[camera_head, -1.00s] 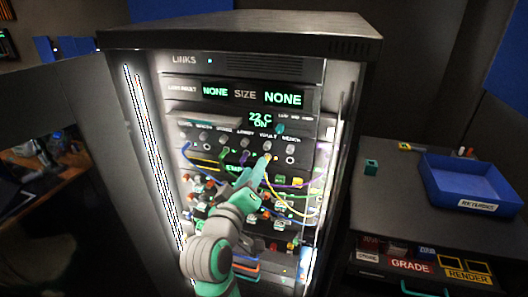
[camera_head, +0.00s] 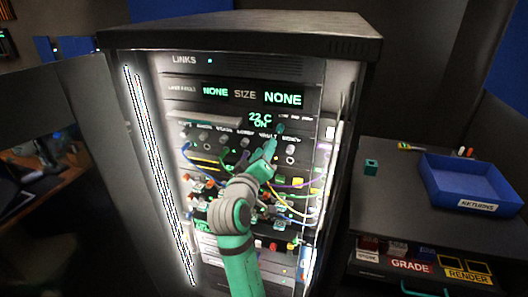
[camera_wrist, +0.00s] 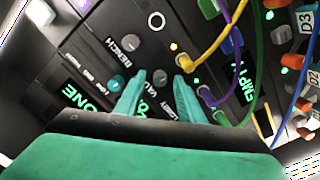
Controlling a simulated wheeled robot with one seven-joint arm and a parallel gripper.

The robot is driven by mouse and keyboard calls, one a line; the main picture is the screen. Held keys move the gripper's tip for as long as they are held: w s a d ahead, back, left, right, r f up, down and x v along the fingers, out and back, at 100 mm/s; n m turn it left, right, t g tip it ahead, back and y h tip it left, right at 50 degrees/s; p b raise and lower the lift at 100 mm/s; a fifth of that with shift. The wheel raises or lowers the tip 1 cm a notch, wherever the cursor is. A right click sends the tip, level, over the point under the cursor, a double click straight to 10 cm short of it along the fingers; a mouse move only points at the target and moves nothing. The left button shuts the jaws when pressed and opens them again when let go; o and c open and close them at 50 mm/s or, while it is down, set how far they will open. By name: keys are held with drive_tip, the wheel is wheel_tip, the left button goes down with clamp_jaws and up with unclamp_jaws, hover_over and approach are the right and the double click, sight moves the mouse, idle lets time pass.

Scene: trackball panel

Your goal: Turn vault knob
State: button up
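The vault knob (camera_wrist: 160,76) is a small grey round knob in the wrist view, beside the partly covered VAULT label. My gripper (camera_wrist: 160,80) is open, with one teal finger on each side of this knob. Small gaps seem to show between the fingers and the knob; I cannot tell if either touches. In the head view my gripper (camera_head: 268,150) is at the knob row just under the VAULT label (camera_head: 267,135) and hides the vault knob. The bench knob (camera_wrist: 131,42) is beside it, under the BENCH label.
Yellow and purple cables (camera_wrist: 212,52) plug in close to the right finger. The rack (camera_head: 240,72) has displays reading NONE and "22 C ON". Its open door stands at left. A blue returns tray (camera_head: 470,205) sits on the side table at right.

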clamp_jaws()
drive_tip(key=m, duration=0.4)
drive_tip(key=shift+a+m, duration=0.1)
drive_tip(key=shift+m, duration=0.3)
drive_tip(key=m, duration=0.4)
drive_tip(key=shift+m, duration=0.3)
drive_tip(key=m, duration=0.4)
drive_tip(key=shift+f, duration=0.1)
drive_tip(key=shift+m, duration=2.2)
